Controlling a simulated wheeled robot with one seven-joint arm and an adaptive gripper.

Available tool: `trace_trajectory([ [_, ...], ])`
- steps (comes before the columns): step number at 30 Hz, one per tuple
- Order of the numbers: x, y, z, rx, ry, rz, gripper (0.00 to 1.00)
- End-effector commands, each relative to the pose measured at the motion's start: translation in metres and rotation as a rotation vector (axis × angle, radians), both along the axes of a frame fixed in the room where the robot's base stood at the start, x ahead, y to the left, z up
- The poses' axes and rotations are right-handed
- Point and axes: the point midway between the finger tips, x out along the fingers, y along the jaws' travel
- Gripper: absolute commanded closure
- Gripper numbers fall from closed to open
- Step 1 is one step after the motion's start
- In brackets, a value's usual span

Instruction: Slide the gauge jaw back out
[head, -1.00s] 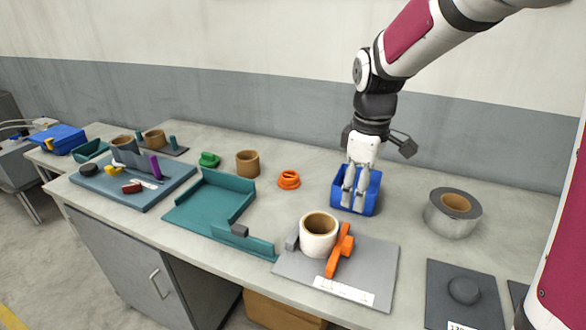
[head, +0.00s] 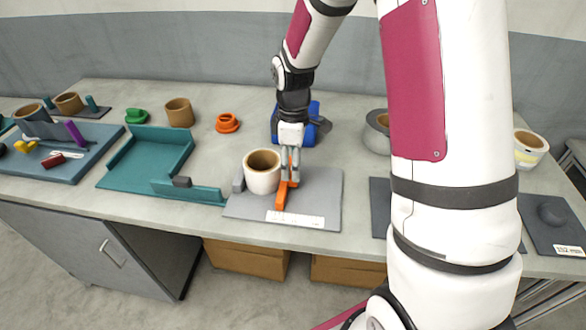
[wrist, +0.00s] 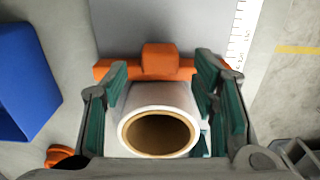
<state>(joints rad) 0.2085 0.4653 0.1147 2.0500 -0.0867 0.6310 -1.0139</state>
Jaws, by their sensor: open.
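The orange gauge jaw (head: 282,200) stands on the grey gauge plate (head: 318,205), right beside a white roll with a brown core (head: 262,178). A small grey fixed block (head: 238,184) is at the roll's left side. My gripper (head: 290,178) is open and lowered over the jaw, fingers pointing down. In the wrist view, the jaw's raised orange grip (wrist: 158,58) shows between and just beyond the open fingertips (wrist: 162,72). The roll (wrist: 160,112) shows nearer the camera between the fingers. Whether a finger touches the jaw, I cannot tell.
A white scale strip (head: 295,219) lies along the plate's front edge. A blue bin (head: 312,112) stands close behind my gripper.

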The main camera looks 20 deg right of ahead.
Motion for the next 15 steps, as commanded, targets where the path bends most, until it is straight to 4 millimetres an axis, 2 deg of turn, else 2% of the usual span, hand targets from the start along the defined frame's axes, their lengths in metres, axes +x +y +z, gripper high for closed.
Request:
trace_trajectory([
  [1,0.000,0.000,-0.008,0.000,0.002,0.000,0.47],
  [6,-0.001,0.000,-0.022,0.000,0.002,-0.001,0.47],
  [15,0.000,0.000,-0.026,-0.001,-0.001,-0.001,0.47],
])
